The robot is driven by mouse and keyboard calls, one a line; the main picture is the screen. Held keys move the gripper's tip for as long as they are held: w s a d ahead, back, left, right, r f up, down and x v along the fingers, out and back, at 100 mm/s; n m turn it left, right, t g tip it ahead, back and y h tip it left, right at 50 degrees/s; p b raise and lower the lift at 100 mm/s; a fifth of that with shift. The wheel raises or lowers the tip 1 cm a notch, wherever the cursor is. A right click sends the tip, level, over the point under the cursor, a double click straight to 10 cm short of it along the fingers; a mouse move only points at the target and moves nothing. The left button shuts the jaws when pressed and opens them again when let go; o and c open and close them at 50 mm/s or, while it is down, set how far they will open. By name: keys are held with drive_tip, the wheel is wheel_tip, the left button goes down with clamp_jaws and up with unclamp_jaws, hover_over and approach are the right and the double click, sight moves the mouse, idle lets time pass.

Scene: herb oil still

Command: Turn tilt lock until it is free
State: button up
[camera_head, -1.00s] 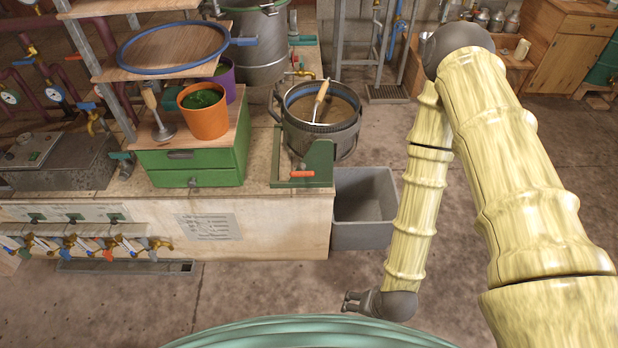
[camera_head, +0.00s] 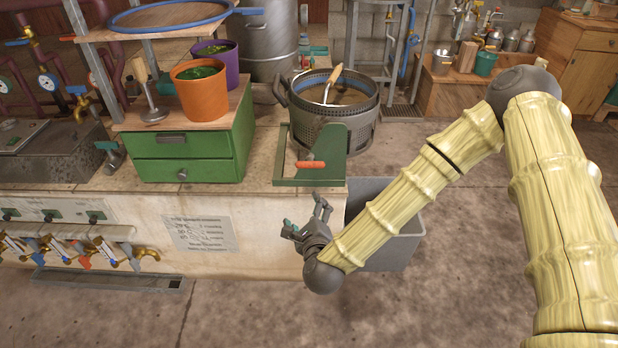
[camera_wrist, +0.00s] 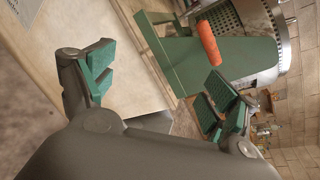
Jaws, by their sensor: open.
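The tilt lock looks to be the orange-red handle (camera_head: 311,165) on the green tilting stand (camera_head: 333,153) at the bench's front right corner. The stand is beside the perforated metal pot (camera_head: 333,103), which holds a wooden-handled tool. In the wrist view the orange handle (camera_wrist: 208,43) shows beyond the fingers, above the middle, against the green plate (camera_wrist: 240,62). My gripper (camera_head: 306,215) is open and empty, below and in front of the handle, apart from it. Its green finger pads (camera_wrist: 215,103) are spread wide in the wrist view. Nothing hides the handle.
A green drawer cabinet (camera_head: 188,158) with an orange pot (camera_head: 200,92) and a purple pot (camera_head: 217,58) stands left of the stand. A grey bin (camera_head: 400,245) is on the floor behind my arm. The bench front (camera_head: 270,235) is close to my gripper.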

sight(309, 167)
drive_tip(key=w+r+m+t+h+b, duration=0.1)
drive_tip(key=w+m+b, duration=0.1)
drive_tip(key=w, duration=0.3)
drive_tip(key=w+r+m+t+h+b, duration=0.1)
drive_tip(key=w+r+m+b, duration=0.1)
drive_tip(key=w, duration=0.4)
drive_tip(key=w+d+r+m+t+b, duration=0.1)
drive_tip(key=w+m+b, duration=0.1)
drive_tip(key=w+m, duration=0.2)
drive_tip(key=shift+w+r+h, duration=0.35)
drive_tip(key=shift+w+h, duration=0.05)
drive_tip(key=shift+w, duration=0.25)
drive_tip(key=shift+a, duration=0.1)
drive_tip(key=c, duration=0.7)
